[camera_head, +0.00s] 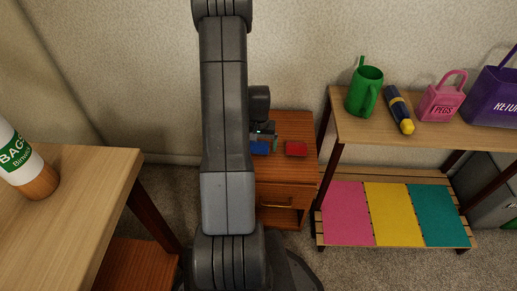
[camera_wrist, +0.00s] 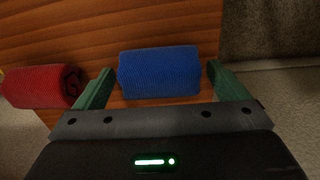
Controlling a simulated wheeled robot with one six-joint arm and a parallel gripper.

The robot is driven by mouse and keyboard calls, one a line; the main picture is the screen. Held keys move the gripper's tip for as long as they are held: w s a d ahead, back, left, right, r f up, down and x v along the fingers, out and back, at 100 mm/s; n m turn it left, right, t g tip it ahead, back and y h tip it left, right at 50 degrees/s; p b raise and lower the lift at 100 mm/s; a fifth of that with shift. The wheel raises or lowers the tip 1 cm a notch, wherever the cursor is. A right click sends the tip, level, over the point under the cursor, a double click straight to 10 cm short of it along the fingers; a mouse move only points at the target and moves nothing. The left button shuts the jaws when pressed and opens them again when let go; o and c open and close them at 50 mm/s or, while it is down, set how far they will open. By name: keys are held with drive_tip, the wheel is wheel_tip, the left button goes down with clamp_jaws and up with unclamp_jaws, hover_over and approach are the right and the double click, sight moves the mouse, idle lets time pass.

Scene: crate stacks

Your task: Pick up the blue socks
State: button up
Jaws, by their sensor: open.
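The blue socks (camera_wrist: 160,72) are a rolled ribbed bundle lying on a small wooden nightstand (camera_head: 294,172). In the head view the blue socks (camera_head: 260,148) show partly, just right of my arm. My gripper (camera_wrist: 158,88) is open, with one green finger to the left and one to the right of the blue socks in the wrist view. The fingertips look close to the bundle's ends, and I cannot tell whether they touch. In the head view my gripper (camera_head: 264,136) is above the nightstand and mostly hidden by my arm.
Rolled red socks (camera_head: 296,149) lie right of the blue ones, and show left of my gripper in the wrist view (camera_wrist: 42,87). A shelf (camera_head: 430,132) with a green watering can (camera_head: 364,92) stands right. A wooden table (camera_head: 85,200) with a labelled container (camera_head: 20,160) stands left.

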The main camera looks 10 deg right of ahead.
drive_tip(key=c, duration=1)
